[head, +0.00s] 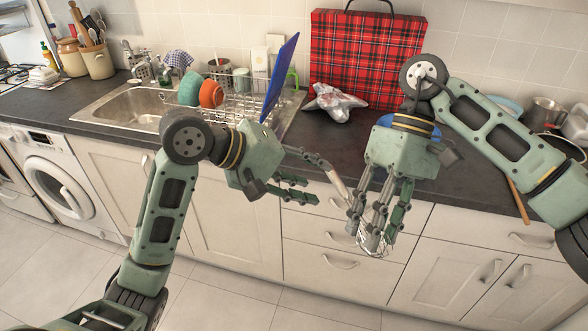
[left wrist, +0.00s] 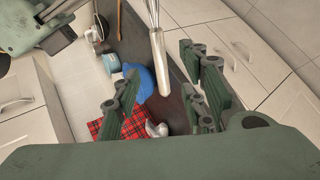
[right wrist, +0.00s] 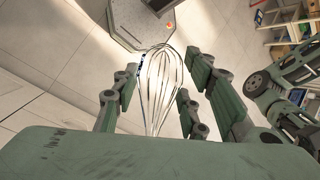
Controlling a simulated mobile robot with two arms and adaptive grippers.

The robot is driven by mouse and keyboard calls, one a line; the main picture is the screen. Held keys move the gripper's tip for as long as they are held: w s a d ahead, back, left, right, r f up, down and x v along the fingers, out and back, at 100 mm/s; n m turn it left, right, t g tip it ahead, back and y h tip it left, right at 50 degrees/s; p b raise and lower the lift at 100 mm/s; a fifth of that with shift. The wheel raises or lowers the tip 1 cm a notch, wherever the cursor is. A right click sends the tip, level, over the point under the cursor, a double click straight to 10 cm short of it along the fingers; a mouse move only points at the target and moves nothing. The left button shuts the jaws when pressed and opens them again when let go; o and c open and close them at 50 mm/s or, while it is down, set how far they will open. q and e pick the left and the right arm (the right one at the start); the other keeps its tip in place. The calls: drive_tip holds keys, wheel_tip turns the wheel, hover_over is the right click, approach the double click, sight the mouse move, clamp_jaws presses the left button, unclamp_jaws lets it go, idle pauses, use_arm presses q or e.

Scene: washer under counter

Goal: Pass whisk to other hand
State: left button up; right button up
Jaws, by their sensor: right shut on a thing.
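The whisk has a pale handle (head: 337,181) and a metal wire head. My right gripper (head: 372,232) points down in front of the counter and is shut on the whisk's wire end. In the right wrist view the wire loops (right wrist: 162,84) stand between the fingers. The handle sticks out up and left toward my left gripper (head: 322,182), whose fingers are spread and empty. In the left wrist view the handle (left wrist: 160,66) points into the gap between the open fingers, with no visible contact.
Behind the grippers lie the dark counter (head: 318,139), a red tartan case (head: 365,55) and a crumpled silvery bag (head: 340,103). A dish rack (head: 235,102) with a blue board (head: 281,75) stands left. Drawers (head: 325,232) are below; the floor in front is clear.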

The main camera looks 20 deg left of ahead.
sight(336, 185)
use_arm(q)
drive_tip(key=x, duration=0.7)
drive_tip(key=shift+w+d+f, duration=0.15)
drive_tip(key=shift+w+d, duration=0.05)
drive_tip(key=shift+d, duration=0.05)
clamp_jaws()
use_arm(e)
drive_tip(key=o, duration=1.1)
drive_tip(key=shift+o, duration=0.2)
drive_tip(key=shift+w+r, duration=0.1)
